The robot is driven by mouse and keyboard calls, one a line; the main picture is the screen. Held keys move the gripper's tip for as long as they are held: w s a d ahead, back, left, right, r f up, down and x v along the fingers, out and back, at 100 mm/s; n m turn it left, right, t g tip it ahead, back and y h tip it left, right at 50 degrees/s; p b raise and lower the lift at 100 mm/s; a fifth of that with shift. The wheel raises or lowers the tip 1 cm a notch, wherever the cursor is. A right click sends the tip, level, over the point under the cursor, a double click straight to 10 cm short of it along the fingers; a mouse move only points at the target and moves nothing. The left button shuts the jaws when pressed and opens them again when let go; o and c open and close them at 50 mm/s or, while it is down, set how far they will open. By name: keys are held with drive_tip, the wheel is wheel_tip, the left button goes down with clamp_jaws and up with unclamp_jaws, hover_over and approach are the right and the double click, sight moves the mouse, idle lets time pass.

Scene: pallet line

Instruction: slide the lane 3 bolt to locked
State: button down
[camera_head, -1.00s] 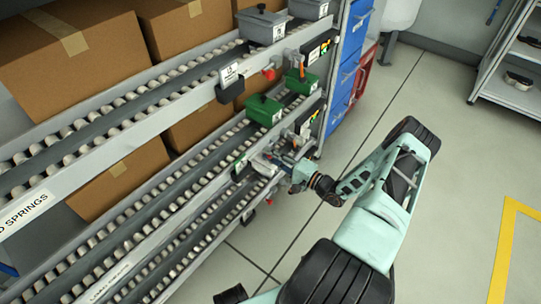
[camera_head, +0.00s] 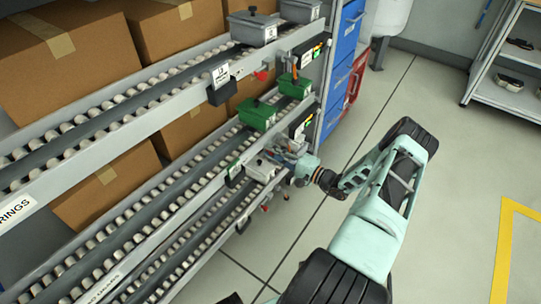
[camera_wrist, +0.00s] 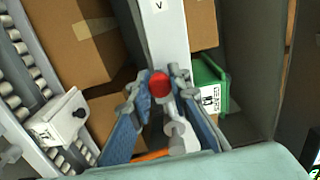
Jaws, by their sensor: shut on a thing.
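In the wrist view a bolt with a round red knob (camera_wrist: 159,85) and a grey shaft sits between the two blue-grey fingers of my gripper (camera_wrist: 160,92). The fingers are closed on it. In the head view my gripper (camera_head: 289,157) is at the end of a lower lane of the roller rack, by the front rail, and hides the bolt there. No lane number is readable on this bolt, and I cannot tell how far it is slid.
Green bins (camera_head: 257,115) stand on the lane above my gripper, and grey bins (camera_head: 253,27) higher up. Cardboard boxes (camera_head: 75,50) fill the rack. A blue cabinet (camera_head: 343,50) stands beyond its end.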

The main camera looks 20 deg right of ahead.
drive_tip(key=shift+w+d, duration=0.15)
drive_tip(key=shift+d, duration=0.15)
drive_tip(key=c, duration=1.8)
unclamp_jaws()
drive_tip(key=v, duration=1.2)
